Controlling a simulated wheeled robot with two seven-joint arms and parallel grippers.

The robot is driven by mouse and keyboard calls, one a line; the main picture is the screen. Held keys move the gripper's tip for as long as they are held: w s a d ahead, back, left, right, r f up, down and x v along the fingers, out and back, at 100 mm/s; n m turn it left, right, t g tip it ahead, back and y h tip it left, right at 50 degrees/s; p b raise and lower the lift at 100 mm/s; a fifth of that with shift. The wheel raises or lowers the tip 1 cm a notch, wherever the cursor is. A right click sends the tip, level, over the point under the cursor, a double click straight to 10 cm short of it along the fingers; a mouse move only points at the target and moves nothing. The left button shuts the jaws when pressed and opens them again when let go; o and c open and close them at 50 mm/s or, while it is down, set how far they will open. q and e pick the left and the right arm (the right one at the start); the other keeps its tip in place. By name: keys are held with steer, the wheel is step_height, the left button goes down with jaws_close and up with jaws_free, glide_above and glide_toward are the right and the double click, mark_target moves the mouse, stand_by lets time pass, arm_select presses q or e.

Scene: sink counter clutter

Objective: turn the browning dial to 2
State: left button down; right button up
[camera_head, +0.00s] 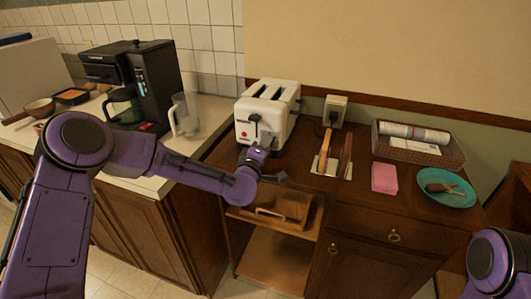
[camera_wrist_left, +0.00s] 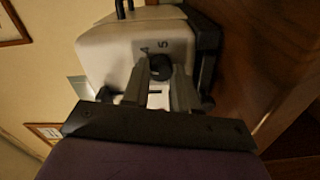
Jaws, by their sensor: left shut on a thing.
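The white toaster (camera_head: 262,115) stands on the wooden counter, with its end panel facing me. Its dark browning dial (camera_wrist_left: 161,67) shows in the left wrist view, with the printed numbers 4 and 5 beside it. The other numbers and the dial's pointer cannot be made out. My left gripper (camera_head: 262,146) is at the lower part of this end panel. In the left wrist view my left gripper (camera_wrist_left: 161,75) has one finger on each side of the dial and is shut on it. In the head view the gripper hides the dial. My right gripper is out of view.
A coffee maker (camera_head: 150,85) and a clear pitcher (camera_head: 184,115) stand left of the toaster.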

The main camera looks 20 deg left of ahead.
arm_select(q)
steer(key=n+b, duration=0.3)
steer(key=shift+f+n, duration=0.3)
steer(key=n+b, duration=0.4)
steer(key=shift+n, duration=0.3)
steer(key=n+b, duration=0.3)
steer(key=shift+r+n+b, duration=0.1)
steer(key=shift+n+b, duration=0.5)
steer(key=shift+r, duration=0.1)
steer(key=c, duration=0.9)
jaws_free()
steer(key=shift+o, duration=0.2)
steer(key=s+b, duration=0.1)
steer(key=s, duration=0.9)
steer(key=shift+s+a, duration=0.15)
steer(key=shift+s, duration=0.15)
